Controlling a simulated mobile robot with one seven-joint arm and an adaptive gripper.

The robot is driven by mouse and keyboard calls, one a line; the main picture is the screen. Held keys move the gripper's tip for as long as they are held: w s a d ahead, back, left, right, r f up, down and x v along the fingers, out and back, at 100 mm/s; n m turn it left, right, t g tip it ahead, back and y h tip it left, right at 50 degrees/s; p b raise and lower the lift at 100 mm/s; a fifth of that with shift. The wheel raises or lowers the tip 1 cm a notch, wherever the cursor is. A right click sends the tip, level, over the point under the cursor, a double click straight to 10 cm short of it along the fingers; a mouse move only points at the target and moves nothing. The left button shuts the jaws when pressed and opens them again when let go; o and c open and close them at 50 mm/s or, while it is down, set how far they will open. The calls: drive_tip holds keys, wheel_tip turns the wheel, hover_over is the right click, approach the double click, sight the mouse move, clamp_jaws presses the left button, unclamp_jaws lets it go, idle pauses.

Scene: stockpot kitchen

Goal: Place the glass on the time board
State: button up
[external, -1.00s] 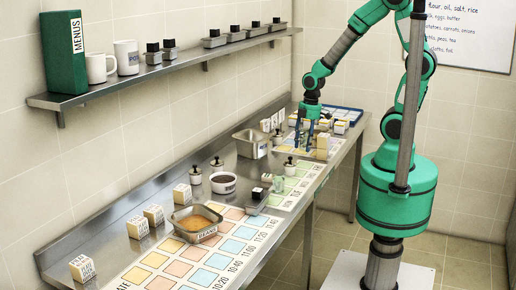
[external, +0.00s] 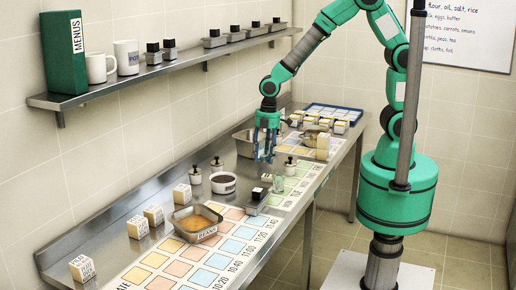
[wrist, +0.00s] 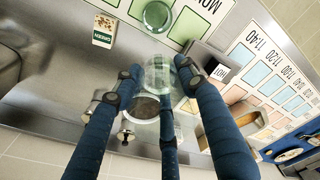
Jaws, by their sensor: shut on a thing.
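My gripper (external: 264,158) is shut on a clear glass (wrist: 159,72), which shows between the blue fingers in the wrist view. In the external view it hangs above the bench, and the glass is hard to make out there. The time board (external: 160,258) is a white strip with yellow, pink and blue squares and printed times. It lies at the front of the bench, left of my gripper, and at the right of the wrist view (wrist: 255,62). A second, greenish glass (wrist: 157,15) stands on another board; it also shows in the external view (external: 278,184).
A small metal container (external: 255,202) stands near the time board's far end. A dark-filled bowl (external: 223,183), a tray of orange food (external: 196,224) and labelled blocks (external: 154,215) stand on the bench. A shelf (external: 170,65) runs along the wall. Much of the time board is clear.

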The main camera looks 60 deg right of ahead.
drive_tip(key=s+a+f+n, duration=0.1)
drive_tip(key=s+a+n, duration=0.1)
drive_tip(key=a, duration=1.1)
drive_tip(key=s+a+n, duration=0.2)
drive_tip(key=a+n, duration=0.1)
drive_tip(key=a, duration=0.9)
drive_tip(key=s+a+f+n+p, duration=0.1)
drive_tip(key=s+a+n, duration=0.1)
drive_tip(key=s+a, duration=0.65)
drive_tip(key=s+a+f+n+p, duration=0.15)
drive_tip(key=s+a, duration=0.45)
drive_tip(key=a, duration=0.6)
drive_tip(key=shift+w+d+f+b, duration=0.1)
drive_tip(key=shift+f+b, duration=0.15)
drive_tip(key=shift+f, duration=1)
drive_tip(key=shift+d+f+b, duration=0.1)
drive_tip(key=shift+f+b, duration=0.1)
drive_tip(key=shift+f, duration=1)
drive_tip(key=shift+a, duration=0.1)
drive_tip(key=w+a, duration=0.2)
drive_tip(key=a, duration=0.2)
drive_tip(key=w+a+f, duration=0.1)
drive_tip(key=w+a, duration=0.1)
drive_tip(key=a, duration=0.3)
drive_tip(key=w+a+b, duration=0.1)
drive_tip(key=w+a, duration=0.2)
drive_tip(key=a, duration=0.2)
drive_tip(key=shift+a+f, duration=0.2)
drive_tip(key=shift+f, duration=0.1)
